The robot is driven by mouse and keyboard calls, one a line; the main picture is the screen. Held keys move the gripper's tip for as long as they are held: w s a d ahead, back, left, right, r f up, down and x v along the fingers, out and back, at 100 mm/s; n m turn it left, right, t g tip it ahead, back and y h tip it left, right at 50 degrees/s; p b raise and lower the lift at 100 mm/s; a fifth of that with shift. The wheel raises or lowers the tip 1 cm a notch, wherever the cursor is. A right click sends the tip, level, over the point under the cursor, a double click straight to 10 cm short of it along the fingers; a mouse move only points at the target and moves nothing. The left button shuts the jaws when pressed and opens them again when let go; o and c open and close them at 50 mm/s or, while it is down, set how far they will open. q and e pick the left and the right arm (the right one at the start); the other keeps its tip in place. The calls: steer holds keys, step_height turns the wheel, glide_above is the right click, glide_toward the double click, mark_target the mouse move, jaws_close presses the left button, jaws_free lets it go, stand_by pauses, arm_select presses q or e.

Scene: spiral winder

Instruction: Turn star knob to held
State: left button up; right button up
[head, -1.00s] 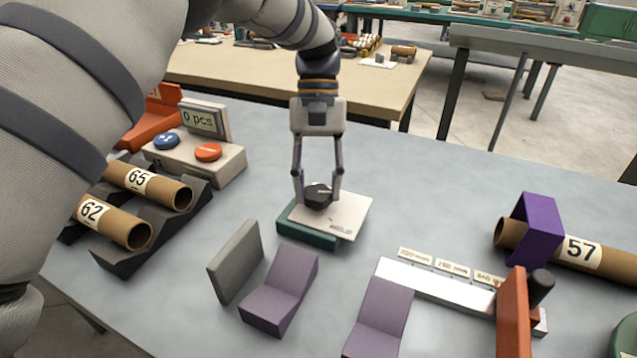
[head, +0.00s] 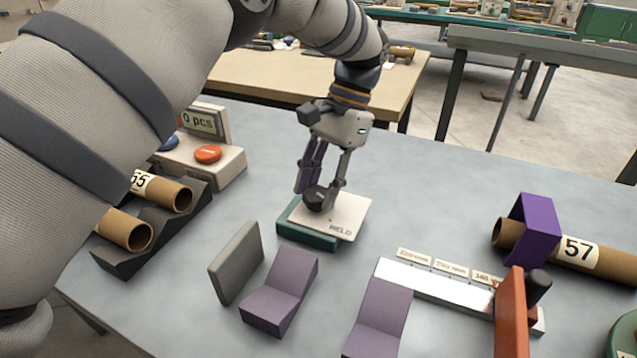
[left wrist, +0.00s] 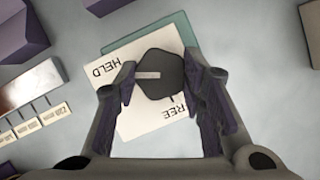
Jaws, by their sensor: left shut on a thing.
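The dark star knob (head: 316,198) stands on a white plate (head: 352,212) on a green base (head: 308,236). My left gripper (head: 320,192) comes down from above, tilted, with its fingers shut on the knob. In the left wrist view the knob (left wrist: 164,72) sits between the two fingers, and its pale pointer line points left. The word HELD is at the plate's (left wrist: 150,122) upper left there, and FREE, partly hidden by the knob and a finger, is at its lower right. My right gripper is not in view.
A grey upright slab (head: 236,262) and a purple angled block (head: 281,290) stand in front of the knob plate. A counter box (head: 215,160) with buttons is behind left. Cardboard tubes rest in a black rack (head: 150,245) at left. A purple bracket (head: 534,230) stands over tube 57 at right.

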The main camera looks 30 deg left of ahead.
arm_select(q)
steer(key=shift+m+y, duration=0.3)
steer(key=shift+m, duration=0.4)
steer(key=o, duration=1.1)
steer(key=shift+o, duration=0.2)
steer(key=v, duration=0.7)
steer(key=shift+r, duration=0.3)
